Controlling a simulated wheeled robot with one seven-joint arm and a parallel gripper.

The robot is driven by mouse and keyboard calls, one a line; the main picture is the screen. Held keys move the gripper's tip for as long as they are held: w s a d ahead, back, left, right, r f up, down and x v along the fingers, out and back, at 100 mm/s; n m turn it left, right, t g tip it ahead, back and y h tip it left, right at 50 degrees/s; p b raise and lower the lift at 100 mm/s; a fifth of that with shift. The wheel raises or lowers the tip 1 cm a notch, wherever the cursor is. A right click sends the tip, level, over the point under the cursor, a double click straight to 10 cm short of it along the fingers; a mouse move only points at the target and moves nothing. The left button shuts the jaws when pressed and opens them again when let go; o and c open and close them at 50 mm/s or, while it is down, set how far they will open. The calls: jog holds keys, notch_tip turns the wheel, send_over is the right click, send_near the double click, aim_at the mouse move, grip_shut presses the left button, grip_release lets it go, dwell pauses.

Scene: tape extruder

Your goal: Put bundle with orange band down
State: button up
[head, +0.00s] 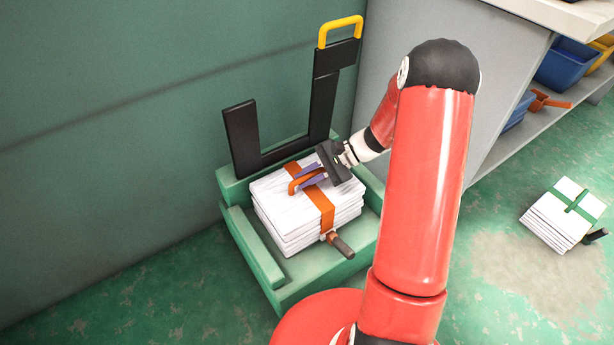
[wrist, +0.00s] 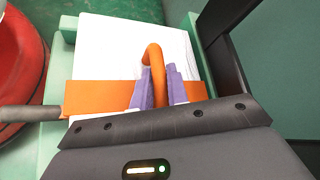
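The bundle with orange band (head: 285,218) is a stack of white sheets with an orange strap and an orange loop handle on top. It sits level within the green base of a stand (head: 246,250); whether its underside touches the base is hidden. My gripper (head: 308,176) comes down from the right over the bundle's top. In the wrist view, the purple fingers of my gripper (wrist: 160,88) are on both sides of the orange handle (wrist: 154,58), closed on it. The strap (wrist: 95,97) also shows there. A brown-grey buckle grip (head: 340,244) sticks out at the bundle's front.
The stand has a black upright frame (head: 325,95) with a yellow handle (head: 340,25) behind the bundle, against the green wall. A grey bench (head: 450,85) with blue bins (head: 567,65) stands right. A bundle with a green band (head: 563,215) lies on the floor at right.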

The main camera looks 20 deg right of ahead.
jog(key=o, duration=0.4)
jog(key=shift+r, duration=0.15)
jog(key=p+v, duration=0.1)
jog(key=v, duration=1)
jog(key=shift+d+r+p, duration=0.2)
jog(key=shift+d+p, duration=0.1)
jog(key=shift+p, duration=0.1)
jog(key=s+a+r+n+g+h, duration=0.1)
jog(key=s+a+r+n+h, duration=0.45)
jog(key=s+a+r, duration=0.4)
jog(key=s+r+n+t+h, duration=0.5)
jog(key=s+r, duration=0.3)
jog(key=s, duration=0.4)
jog(key=shift+a+n+t+h, duration=0.35)
jog(key=shift+t+h, duration=0.15)
jog(key=shift+h, duration=0.25)
jog(key=shift+s, duration=0.1)
